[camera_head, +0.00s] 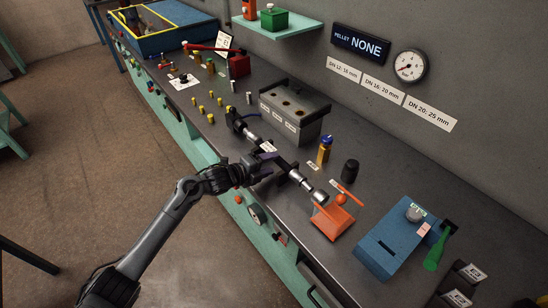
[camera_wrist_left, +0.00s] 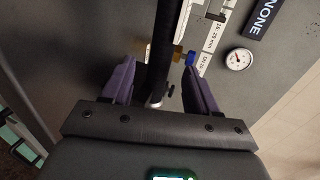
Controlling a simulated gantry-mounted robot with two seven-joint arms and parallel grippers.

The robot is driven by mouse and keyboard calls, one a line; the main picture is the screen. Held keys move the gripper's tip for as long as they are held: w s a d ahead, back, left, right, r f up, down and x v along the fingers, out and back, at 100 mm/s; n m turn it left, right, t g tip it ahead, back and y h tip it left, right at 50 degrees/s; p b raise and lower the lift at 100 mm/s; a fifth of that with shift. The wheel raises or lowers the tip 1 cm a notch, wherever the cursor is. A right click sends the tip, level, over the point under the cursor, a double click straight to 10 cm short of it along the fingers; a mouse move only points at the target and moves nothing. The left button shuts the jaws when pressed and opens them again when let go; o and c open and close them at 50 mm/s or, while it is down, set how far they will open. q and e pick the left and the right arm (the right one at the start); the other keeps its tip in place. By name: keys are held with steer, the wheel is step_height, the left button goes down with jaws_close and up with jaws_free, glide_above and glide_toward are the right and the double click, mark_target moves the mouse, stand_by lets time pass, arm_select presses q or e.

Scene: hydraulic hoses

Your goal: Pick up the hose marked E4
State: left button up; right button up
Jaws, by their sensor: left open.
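A black hose with silver end fittings lies along the bench in the head view, one fitting (camera_head: 320,197) near the orange block. A white tag (camera_head: 268,147) sits beside it; its marking is too small to read, so I cannot tell whether this is E4. My left gripper (camera_head: 272,163) is open over the middle of the hose. In the left wrist view the black hose (camera_wrist_left: 164,45) runs between my two purple fingers (camera_wrist_left: 160,85), with a gap on both sides. My right gripper is not in view.
A grey box with holes (camera_head: 294,110) stands behind the hose. An orange block (camera_head: 332,221), a yellow bottle with a blue cap (camera_head: 324,150), a black cylinder (camera_head: 349,171) and a blue machine (camera_head: 392,238) stand to the right. Several small yellow fittings (camera_head: 210,118) stand to the left.

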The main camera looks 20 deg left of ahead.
mark_target(276, 162)
arm_select(q)
steer(key=shift+x, duration=1.5)
jaws_close()
steer(key=shift+r, duration=0.15)
